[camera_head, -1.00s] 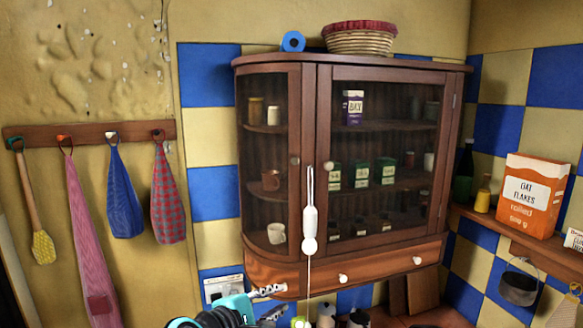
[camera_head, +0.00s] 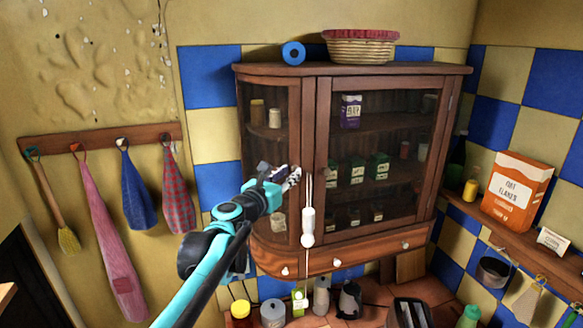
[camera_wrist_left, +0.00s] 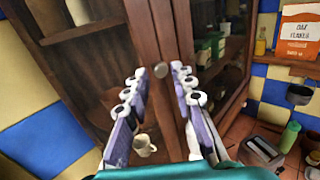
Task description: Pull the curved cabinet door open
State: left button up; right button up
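The wooden wall cabinet (camera_head: 375,235) has a curved glazed door (camera_head: 268,150) at its left end, and it looks closed. Its small round knob (camera_wrist_left: 160,70) shows in the left wrist view; in the head view my gripper hides it. My left gripper (camera_head: 291,175) is in front of the curved door's right edge. In the left wrist view its two fingers (camera_wrist_left: 159,75) are spread apart, with the knob appearing between the tips. I cannot tell whether they touch it. My right gripper is in neither view.
A white pull handle (camera_head: 308,225) on a cord hangs just right of my gripper. A basket (camera_head: 360,47) and a blue roll (camera_head: 293,53) are on top of the cabinet. Jars and other items stand on the counter below. Cloths hang on a rack (camera_head: 95,138) at left.

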pick_arm(q)
jog(key=shift+x, duration=1.05)
jog(key=shift+s, duration=0.1)
grip_shut()
jog(key=shift+a, duration=0.1)
